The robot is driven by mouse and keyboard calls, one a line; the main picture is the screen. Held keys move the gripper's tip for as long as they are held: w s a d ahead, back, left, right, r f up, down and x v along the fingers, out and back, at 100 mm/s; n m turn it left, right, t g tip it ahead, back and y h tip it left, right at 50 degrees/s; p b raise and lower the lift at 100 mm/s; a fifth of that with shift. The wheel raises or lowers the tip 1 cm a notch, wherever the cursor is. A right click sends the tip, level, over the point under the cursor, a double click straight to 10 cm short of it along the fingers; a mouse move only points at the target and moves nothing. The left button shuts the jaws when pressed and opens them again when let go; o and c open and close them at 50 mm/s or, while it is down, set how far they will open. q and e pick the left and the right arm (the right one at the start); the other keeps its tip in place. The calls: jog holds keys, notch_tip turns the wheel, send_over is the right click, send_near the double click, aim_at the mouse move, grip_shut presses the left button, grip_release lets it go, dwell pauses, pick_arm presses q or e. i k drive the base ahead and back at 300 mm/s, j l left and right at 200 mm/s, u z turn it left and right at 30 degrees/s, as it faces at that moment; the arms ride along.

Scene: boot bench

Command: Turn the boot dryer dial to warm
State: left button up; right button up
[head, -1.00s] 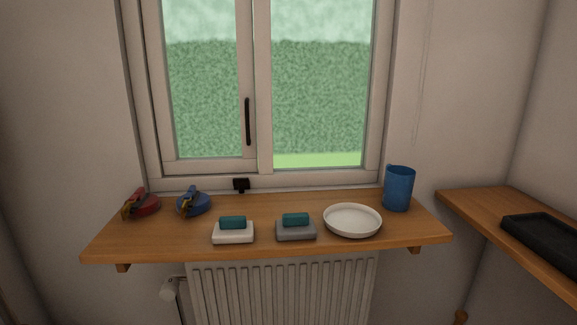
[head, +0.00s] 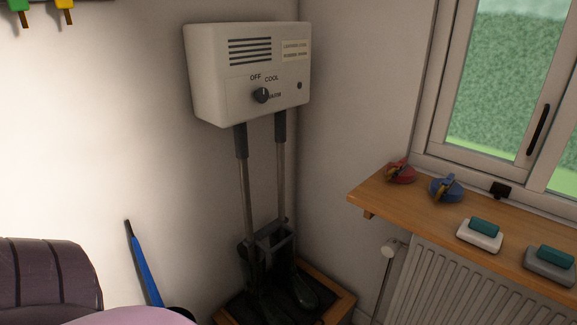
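The boot dryer (head: 208,75) is a white box high on the wall near the corner in the head view. The dial's exact pointing direction is too small to tell. Two dark-topped pipes (head: 242,165) run down from the box to a pair of dark boots (head: 300,290) on a wooden-edged tray (head: 335,302). A label (head: 295,50) sits at the box's upper right. Neither gripper is in view.
A radiator (head: 440,280) is below. A blue-handled tool (head: 147,265) leans at left, near a dark padded thing (head: 45,275) and a pink rounded thing (head: 130,316).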

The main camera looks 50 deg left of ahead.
aim_at(261, 95)
jog(key=u, duration=1.6)
